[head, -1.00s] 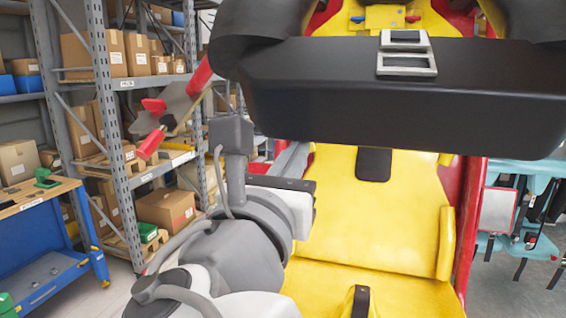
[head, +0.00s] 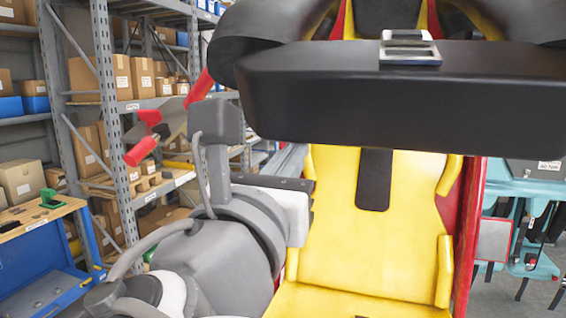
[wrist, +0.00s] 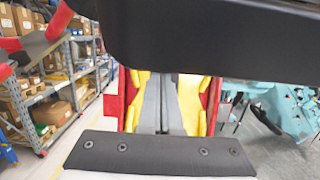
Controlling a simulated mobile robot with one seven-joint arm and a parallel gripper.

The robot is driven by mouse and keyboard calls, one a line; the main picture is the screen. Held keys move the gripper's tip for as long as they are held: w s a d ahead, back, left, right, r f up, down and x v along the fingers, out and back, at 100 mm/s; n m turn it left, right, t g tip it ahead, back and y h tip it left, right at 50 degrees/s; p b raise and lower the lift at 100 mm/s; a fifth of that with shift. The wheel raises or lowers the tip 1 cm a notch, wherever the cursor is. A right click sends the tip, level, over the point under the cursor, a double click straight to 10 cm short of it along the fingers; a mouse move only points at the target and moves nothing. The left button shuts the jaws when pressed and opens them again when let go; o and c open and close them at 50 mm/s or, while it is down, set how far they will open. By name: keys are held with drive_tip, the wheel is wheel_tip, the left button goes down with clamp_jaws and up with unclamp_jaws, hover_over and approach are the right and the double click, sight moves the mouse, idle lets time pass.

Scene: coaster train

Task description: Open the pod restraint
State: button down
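The pod restraint is a thick black padded bar (head: 420,98) with a metal buckle (head: 409,52) and dark shoulder pads (head: 270,38). It hangs across the upper part of the yellow seat (head: 340,230), well clear of the seat base. In the wrist view the bar (wrist: 200,35) fills the top. My gripper (head: 292,158) is below the bar's left end, in front of the seat. In the wrist view its two grey fingers (wrist: 161,105) lie side by side with nothing visible between them. The fingertips are partly hidden under the bar, so contact cannot be told.
Red grips (head: 141,151) on a grey plate stick out left of the pod, near my arm. Shelving with boxes (head: 109,110) and a blue workbench (head: 45,250) stand at left. Teal equipment (head: 525,190) stands at right. Open floor shows between shelving and pod.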

sight(292, 125)
drive_tip(key=r, duration=0.1)
drive_tip(key=s+r+p, duration=0.1)
drive_tip(key=r, duration=0.1)
drive_tip(key=shift+a+r+p, duration=0.15)
drive_tip(key=shift+r+p, duration=0.05)
drive_tip(key=shift+p, duration=0.1)
